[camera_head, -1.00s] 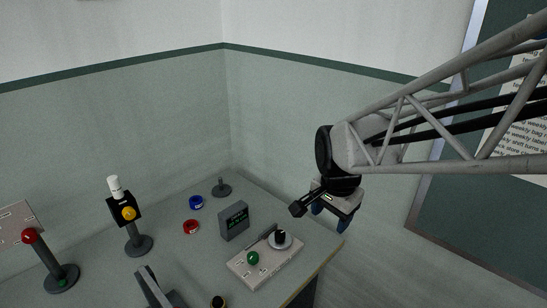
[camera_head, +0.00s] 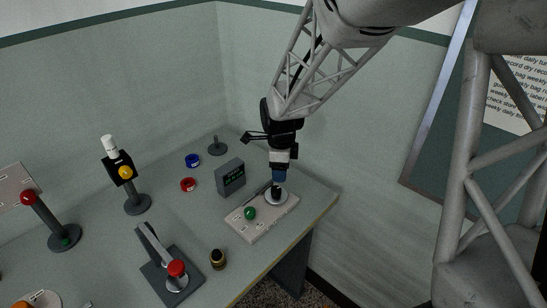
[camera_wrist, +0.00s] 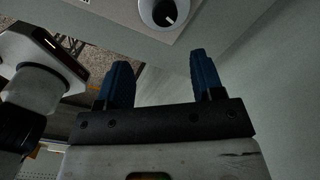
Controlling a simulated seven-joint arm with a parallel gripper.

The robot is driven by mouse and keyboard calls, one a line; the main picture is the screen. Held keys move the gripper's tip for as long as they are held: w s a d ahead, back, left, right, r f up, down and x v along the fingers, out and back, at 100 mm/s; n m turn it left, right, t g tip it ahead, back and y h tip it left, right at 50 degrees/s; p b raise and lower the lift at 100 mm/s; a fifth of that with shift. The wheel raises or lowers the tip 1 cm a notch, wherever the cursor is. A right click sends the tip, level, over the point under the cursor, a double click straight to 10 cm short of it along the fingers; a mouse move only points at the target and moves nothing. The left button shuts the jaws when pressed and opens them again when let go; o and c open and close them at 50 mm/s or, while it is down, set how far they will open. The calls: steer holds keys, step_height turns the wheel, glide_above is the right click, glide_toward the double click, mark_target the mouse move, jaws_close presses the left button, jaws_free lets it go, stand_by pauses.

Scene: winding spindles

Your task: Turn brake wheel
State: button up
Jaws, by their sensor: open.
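A black knob (camera_head: 276,190) stands on a round whitish disc (camera_head: 284,198) at the right end of a pale panel (camera_head: 258,222). No part is labelled as the brake wheel; this knob on its disc looks the likeliest. In the wrist view the knob (camera_wrist: 164,13) shows a white pointer mark, at the top edge and partly cut off. My gripper (camera_head: 279,178) points down just above the knob in the head view. In the wrist view its blue fingers (camera_wrist: 161,65) are spread with nothing between them, and the knob lies beyond the tips. Contact cannot be told.
A green ball (camera_head: 250,213) sits on the same panel, left of the knob. A grey display box (camera_head: 231,178) stands close behind. A red-topped lever unit (camera_head: 172,272) and a dark, yellow-ringed knob (camera_head: 217,259) are further left. The desk's right edge is near.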

mark_target(276, 189)
steer(key=shift+w+a+f+m, duration=0.5)
steer(key=shift+w+a+f, duration=0.05)
steer(key=shift+f, duration=0.25)
steer(key=shift+f, duration=3.9)
steer(key=c, duration=0.9)
